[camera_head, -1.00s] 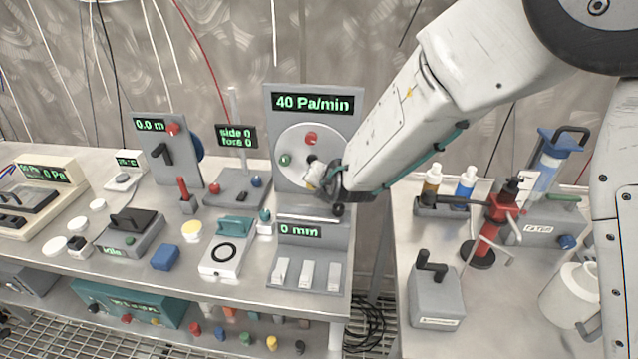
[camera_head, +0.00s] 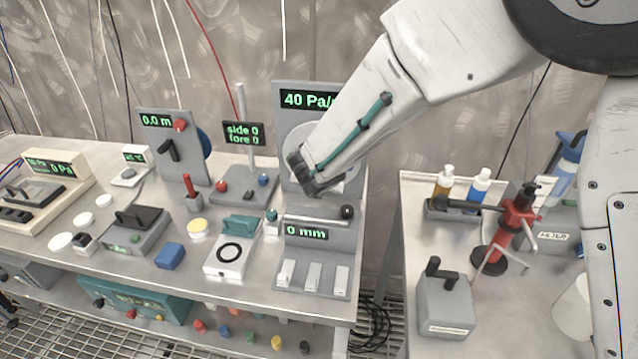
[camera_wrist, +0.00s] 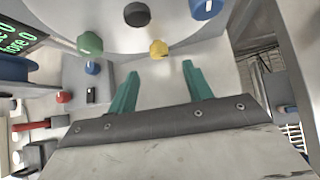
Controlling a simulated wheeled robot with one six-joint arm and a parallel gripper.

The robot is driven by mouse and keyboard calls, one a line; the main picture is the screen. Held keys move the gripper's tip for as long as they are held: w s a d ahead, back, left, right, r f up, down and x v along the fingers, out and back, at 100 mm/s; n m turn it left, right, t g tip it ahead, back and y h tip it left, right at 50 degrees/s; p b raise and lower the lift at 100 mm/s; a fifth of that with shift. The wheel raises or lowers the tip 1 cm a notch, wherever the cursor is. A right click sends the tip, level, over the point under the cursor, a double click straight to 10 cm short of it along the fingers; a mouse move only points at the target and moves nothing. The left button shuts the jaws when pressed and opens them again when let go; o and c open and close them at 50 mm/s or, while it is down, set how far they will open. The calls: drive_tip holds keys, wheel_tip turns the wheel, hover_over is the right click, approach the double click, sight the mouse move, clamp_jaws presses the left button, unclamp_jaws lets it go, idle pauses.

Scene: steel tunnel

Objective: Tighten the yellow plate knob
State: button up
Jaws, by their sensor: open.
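The yellow plate knob (camera_wrist: 158,47) shows in the wrist view at the lower rim of the pale round plate (camera_wrist: 185,38). It lies just beyond my fingertips, roughly between them sideways. My gripper (camera_wrist: 157,72) is open, its two teal fingers apart with nothing between them. A green knob (camera_wrist: 90,43), a black knob (camera_wrist: 137,14) and a blue knob (camera_wrist: 205,8) are also on the plate. In the head view my gripper (camera_head: 303,178) is in front of the upright panel (camera_head: 284,98); my arm hides most of the plate and the yellow knob.
The panel display (camera_head: 305,100) is partly covered; "40 Pa/" is readable. Below it stands a grey unit reading "0 mm" (camera_head: 306,233). A side/fore post (camera_head: 241,100) stands close left. A second bench at right holds bottles and a red stand (camera_head: 512,220).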

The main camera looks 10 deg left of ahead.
drive_tip(key=x, duration=0.7)
drive_tip(key=c, duration=1)
